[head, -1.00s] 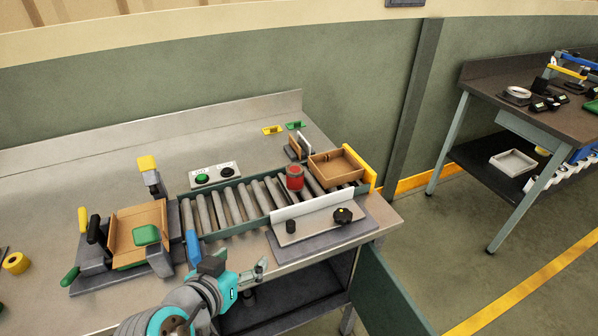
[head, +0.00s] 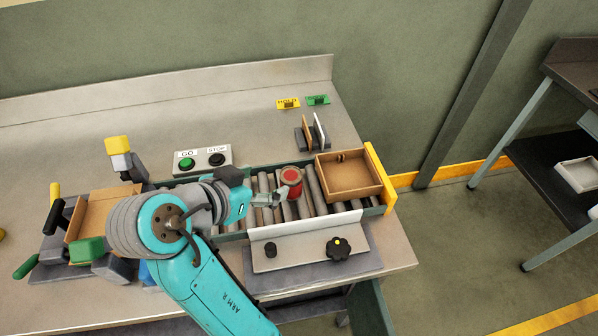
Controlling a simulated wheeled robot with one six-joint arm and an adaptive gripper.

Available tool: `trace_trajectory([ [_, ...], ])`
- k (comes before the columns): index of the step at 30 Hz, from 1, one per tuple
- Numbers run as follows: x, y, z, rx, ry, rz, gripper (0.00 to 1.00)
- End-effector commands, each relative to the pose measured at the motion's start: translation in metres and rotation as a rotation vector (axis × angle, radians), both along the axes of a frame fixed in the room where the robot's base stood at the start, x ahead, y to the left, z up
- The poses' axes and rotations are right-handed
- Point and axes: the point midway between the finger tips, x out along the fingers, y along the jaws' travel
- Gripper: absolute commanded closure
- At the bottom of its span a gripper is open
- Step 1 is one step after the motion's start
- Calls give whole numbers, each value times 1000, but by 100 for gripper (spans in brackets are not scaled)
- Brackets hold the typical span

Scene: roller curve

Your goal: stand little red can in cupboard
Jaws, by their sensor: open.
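The little red can (head: 291,182) stands upright on the grey rollers, left of the open brown box. My gripper (head: 278,197) is at the can's lower left, over the rollers, with its fingers pointing at the can. The fingers are open and close to the can; I cannot tell whether they touch it. The cupboard under the bench shows only a dark opening, and its green door (head: 371,308) stands open at the bottom edge. Most of the cupboard's inside is hidden by the bench and my arm.
The open brown box (head: 349,178) sits at the conveyor's right end by a yellow end stop (head: 379,178). A white guide plate (head: 305,226) with a black knob (head: 338,249) runs along the front. The GO and STOP button box (head: 202,160) stands behind the rollers.

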Motion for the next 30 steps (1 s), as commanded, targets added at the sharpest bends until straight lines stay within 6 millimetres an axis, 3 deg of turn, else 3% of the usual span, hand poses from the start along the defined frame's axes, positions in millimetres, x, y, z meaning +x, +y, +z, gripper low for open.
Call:
trace_trajectory([
  [9,31,-19,-25,-1,2,-1,21],
  [17,42,-28,-36,-2,2,-1,21],
  [24,63,-45,-55,-2,2,-2,21],
  [30,68,-47,-58,-1,1,2,21],
])
